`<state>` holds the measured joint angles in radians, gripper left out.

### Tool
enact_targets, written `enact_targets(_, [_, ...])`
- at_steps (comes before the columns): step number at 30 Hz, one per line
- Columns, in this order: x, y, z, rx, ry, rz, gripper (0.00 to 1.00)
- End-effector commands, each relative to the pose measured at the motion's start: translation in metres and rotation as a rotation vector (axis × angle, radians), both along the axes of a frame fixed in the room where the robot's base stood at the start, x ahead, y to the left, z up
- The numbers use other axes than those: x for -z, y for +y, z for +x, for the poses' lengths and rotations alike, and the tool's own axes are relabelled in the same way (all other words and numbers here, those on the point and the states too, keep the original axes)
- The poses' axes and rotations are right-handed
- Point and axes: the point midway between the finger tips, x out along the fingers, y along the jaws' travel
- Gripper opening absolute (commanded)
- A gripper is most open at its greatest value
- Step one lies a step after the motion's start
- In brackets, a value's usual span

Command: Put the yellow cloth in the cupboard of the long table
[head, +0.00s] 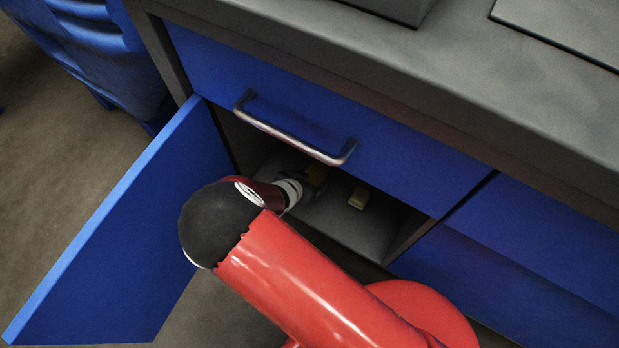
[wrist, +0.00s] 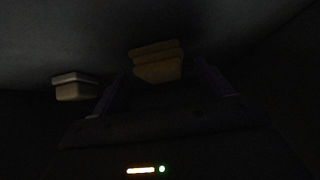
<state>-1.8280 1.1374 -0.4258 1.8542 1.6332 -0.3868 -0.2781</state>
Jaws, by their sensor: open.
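The yellow cloth (wrist: 157,62) looks like a small folded stack in the dim wrist view, lying inside the cupboard. The fingers are hidden in the head view.
A small beige block-like object (head: 358,198) lies to the right of the cloth on the cupboard floor; it also shows in the wrist view (wrist: 75,86). The drawer handle (head: 295,130) juts out just above my arm. A blue object (head: 85,45) stands beyond the door.

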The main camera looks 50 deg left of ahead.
Motion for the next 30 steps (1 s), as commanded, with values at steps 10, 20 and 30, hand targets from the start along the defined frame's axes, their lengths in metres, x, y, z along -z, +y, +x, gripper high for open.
enact_targets(10, [-0.055, -0.014, -0.051, 0.0, 0.003, 0.002, 0.78])
enact_targets(20, [-0.07, -0.02, -0.067, 0.0, 0.001, -0.002, 0.78])
enact_targets(30, [-0.07, -0.02, -0.067, 0.0, 0.0, -0.001, 0.78])
